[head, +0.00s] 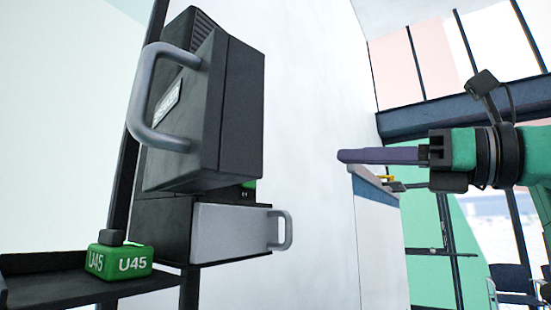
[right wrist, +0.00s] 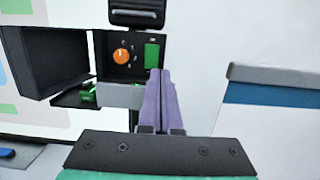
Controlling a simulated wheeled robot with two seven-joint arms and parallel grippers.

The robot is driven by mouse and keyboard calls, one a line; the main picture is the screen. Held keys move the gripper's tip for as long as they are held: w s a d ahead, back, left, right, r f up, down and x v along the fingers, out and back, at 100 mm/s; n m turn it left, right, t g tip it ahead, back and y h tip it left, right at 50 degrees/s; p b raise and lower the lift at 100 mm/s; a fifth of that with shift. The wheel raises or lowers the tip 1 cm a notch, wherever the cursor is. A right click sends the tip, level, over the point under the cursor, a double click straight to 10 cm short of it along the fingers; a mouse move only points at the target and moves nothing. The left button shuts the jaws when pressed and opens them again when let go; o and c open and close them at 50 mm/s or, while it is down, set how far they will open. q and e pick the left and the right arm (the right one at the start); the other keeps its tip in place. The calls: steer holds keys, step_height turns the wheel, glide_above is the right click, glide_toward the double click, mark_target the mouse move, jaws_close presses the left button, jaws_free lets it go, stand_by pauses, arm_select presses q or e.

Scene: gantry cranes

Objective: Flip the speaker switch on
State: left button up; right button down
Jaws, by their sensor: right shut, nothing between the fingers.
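In the head view a dark box (head: 235,110) with a large grey handle (head: 150,95) and a vent on top stands at the left. In the right wrist view a dark panel (right wrist: 118,72) carries a round orange knob (right wrist: 121,56) and a green rectangle (right wrist: 152,54) beside it. I cannot tell for sure which of these is the speaker switch. My right gripper (head: 341,156) has its purple fingers shut and empty, pointing left, apart from the box. In the right wrist view its fingertips (right wrist: 160,72) overlap the lower edge of the green rectangle. My left gripper is not in view.
A grey-fronted unit (head: 230,232) with a side handle sits under the box. A green block marked U45 (head: 119,262) rests on a dark shelf (head: 75,286) at lower left. A white and blue counter (head: 375,215) stands behind my right gripper. Open air lies between gripper and box.

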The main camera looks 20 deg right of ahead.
steer(key=p+x, duration=0.5)
steer(key=x, duration=0.9)
steer(key=shift+a, duration=0.15)
steer(key=shift+s, duration=0.1)
